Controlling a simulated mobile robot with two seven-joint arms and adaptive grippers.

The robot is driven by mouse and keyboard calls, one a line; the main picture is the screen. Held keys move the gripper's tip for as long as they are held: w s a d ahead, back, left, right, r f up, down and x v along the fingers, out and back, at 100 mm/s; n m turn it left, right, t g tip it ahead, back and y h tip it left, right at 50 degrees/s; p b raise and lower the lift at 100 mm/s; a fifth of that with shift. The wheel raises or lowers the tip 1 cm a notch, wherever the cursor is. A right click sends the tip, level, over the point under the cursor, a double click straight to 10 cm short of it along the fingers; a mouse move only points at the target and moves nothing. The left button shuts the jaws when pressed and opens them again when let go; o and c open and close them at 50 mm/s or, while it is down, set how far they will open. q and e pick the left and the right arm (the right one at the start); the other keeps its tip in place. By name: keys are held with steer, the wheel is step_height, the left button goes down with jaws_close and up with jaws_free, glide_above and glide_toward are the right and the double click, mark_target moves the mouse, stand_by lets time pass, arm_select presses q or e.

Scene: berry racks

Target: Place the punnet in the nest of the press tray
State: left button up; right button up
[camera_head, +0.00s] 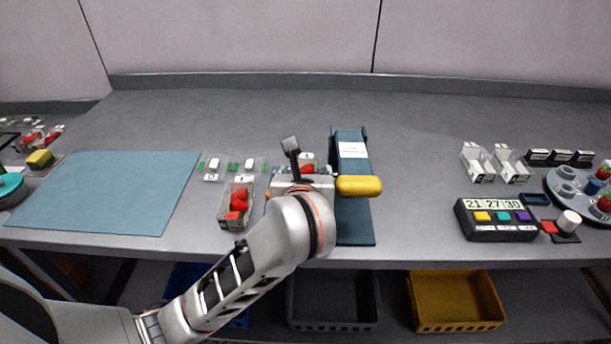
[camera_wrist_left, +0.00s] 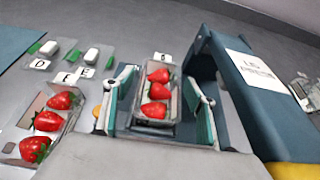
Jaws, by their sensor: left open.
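My left gripper (camera_head: 299,172) is open beside the left side of the dark teal press (camera_head: 350,160). In the left wrist view its two teal-padded fingers stand apart on either side of a clear punnet of strawberries (camera_wrist_left: 156,122), with visible gaps. In the head view this punnet (camera_head: 307,167) is mostly hidden by my gripper and wrist. The press also shows in the left wrist view (camera_wrist_left: 245,85), with a white label and a yellow handle (camera_head: 358,186). I cannot make out the tray's nest. My right gripper is not in view.
A second strawberry punnet (camera_head: 236,208) stands left of my wrist. Lettered cards with small white blocks (camera_head: 214,165) lie behind it. A blue mat (camera_head: 105,190) covers the left table. A button box (camera_head: 495,220) and empty clear punnets (camera_head: 477,163) stand to the right.

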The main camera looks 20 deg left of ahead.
arm_select(q)
steer(key=shift+r, duration=0.25)
steer(key=shift+s+d+r+p, duration=0.1)
steer(key=shift+s+r+p, duration=0.15)
steer(key=shift+p, duration=0.2)
steer(key=p+v, duration=0.2)
steer(key=shift+s+d+r, duration=0.1)
steer(key=shift+s+r, duration=0.2)
steer(key=s+d, duration=0.1)
steer(key=s, duration=0.2)
steer(key=s+d+p, duration=0.1)
steer(key=s, duration=0.3)
steer(key=s+d+p, duration=0.1)
steer(key=s, duration=0.2)
steer(key=shift+s+f, duration=0.2)
steer(key=shift+f, duration=0.15)
steer(key=shift+s, duration=0.45)
steer(key=shift+d, duration=0.1)
